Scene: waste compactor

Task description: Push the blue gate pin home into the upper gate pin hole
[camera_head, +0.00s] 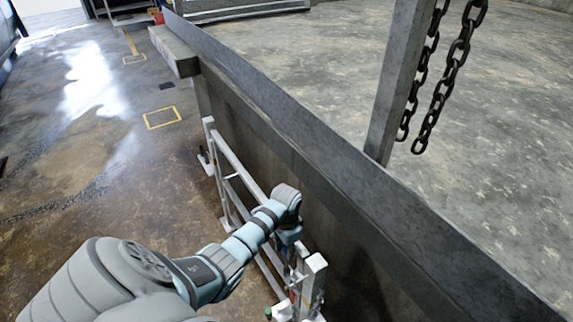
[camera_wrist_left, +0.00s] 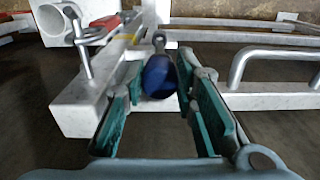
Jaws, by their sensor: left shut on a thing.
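The blue gate pin (camera_wrist_left: 158,77) is between the teal fingers of my left gripper (camera_wrist_left: 160,82) in the left wrist view, and the gripper is shut on it. A metal eye shows just beyond the pin's blue part. In the head view my left gripper (camera_head: 291,242) reaches down at the near end of the white gate (camera_head: 243,152), close to its post (camera_head: 315,264). The pin is too small and covered to make out there. I cannot tell the upper gate pin hole, or how deep the pin sits. My right gripper is not in view.
A white tube end (camera_wrist_left: 51,21), a metal rod (camera_wrist_left: 81,46) and a red part (camera_wrist_left: 104,26) lie left in the wrist view. A bent metal handle (camera_wrist_left: 238,68) is right.

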